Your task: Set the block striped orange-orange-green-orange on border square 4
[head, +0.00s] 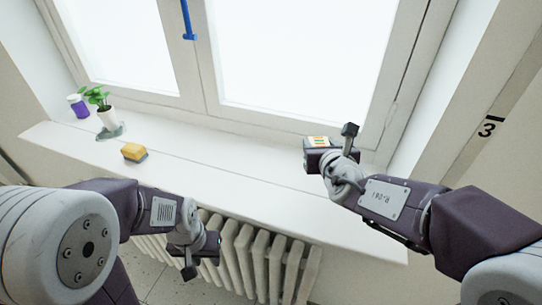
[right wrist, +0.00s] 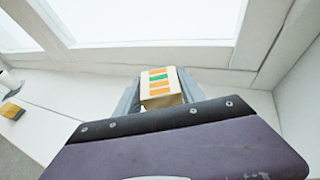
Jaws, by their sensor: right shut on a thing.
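The striped block (head: 317,140) is pale, with one green stripe among orange ones on its upper face. It also shows in the right wrist view (right wrist: 160,86), between the two grey fingers of my right gripper (right wrist: 158,95). My right gripper (head: 318,147) is shut on the block, over the right part of the windowsill; I cannot tell whether the block touches the sill. My left gripper (head: 200,255) is low in front of the radiator, and its jaws cannot be made out. No border square shows in either view.
A white windowsill (head: 225,170) runs below the window. On its left are a purple jar (head: 78,107), a potted plant (head: 107,118) and a yellow sponge-like block (head: 134,152). A radiator (head: 245,262) stands below. The sill's middle is clear.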

